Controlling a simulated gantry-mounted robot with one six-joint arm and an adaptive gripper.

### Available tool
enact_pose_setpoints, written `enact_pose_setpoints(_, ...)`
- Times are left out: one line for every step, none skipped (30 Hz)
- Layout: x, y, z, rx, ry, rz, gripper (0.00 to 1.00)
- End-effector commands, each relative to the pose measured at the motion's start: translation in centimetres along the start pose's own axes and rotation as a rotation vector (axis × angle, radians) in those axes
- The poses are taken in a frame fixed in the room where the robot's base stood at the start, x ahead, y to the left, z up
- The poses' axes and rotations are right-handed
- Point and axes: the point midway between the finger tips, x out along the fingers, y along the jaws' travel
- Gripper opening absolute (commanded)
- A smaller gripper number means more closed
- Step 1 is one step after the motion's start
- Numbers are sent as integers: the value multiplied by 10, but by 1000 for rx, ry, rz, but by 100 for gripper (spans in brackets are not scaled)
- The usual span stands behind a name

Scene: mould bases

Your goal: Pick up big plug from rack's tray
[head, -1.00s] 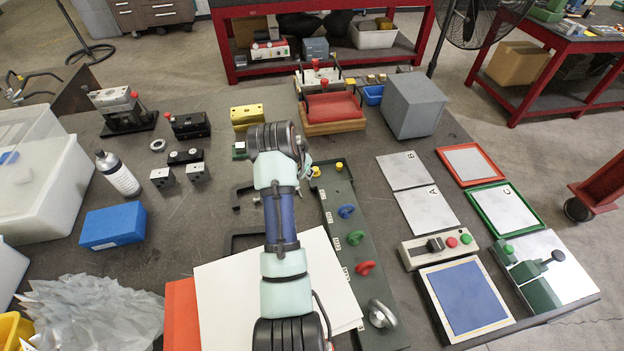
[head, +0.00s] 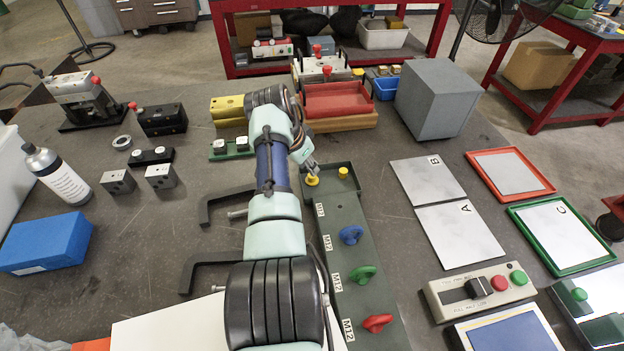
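A long dark green rack (head: 375,262) runs from the middle toward the front, labelled M12 along its left side. Two yellow plugs stand at its far end. The left yellow plug (head: 312,181) looks a little wider; the right yellow plug (head: 343,172) looks smaller. My gripper (head: 311,169) points down just above the left yellow plug. Its fingertips are small and partly hidden by my wrist, so I cannot tell whether they are open or touch the plug.
Blue (head: 351,235), green (head: 362,274) and red (head: 377,322) eye bolts stand along the rack. Black clamps (head: 215,262) lie left of my arm. A red tray (head: 338,101) and a grey block (head: 437,100) stand behind. Plates A and B (head: 428,178) lie right.

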Motion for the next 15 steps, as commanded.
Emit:
enact_pose_setpoints(14, 1, 5, -1, -2, 3, 30)
enact_pose_setpoints(21, 1, 7, -1, -3, 3, 30)
enact_pose_setpoints(31, 1, 10, 0, -3, 3, 30)
enact_pose_setpoints(36, 1, 10, 1, -2, 2, 30)
enact_pose_setpoints(39, 0, 9, 1, -1, 1, 30)
enact_pose_setpoints(42, 0, 9, 1, 0, 1, 30)
enact_pose_setpoints(45, 0, 9, 1, -1, 1, 30)
enact_pose_setpoints(46, 0, 8, 1, 0, 1, 30)
enact_pose_setpoints(48, 1, 8, 1, -1, 2, 30)
enact_pose_setpoints(48, 1, 8, 1, -1, 1, 30)
enact_pose_setpoints(48, 1, 8, 1, -1, 1, 30)
enact_pose_setpoints(48, 1, 7, 1, 0, 0, 30)
enact_pose_setpoints(47, 1, 7, 1, 0, 0, 30)
enact_pose_setpoints(47, 1, 7, 1, 0, 0, 30)
enact_pose_setpoints(46, 1, 6, 1, 0, 0, 30)
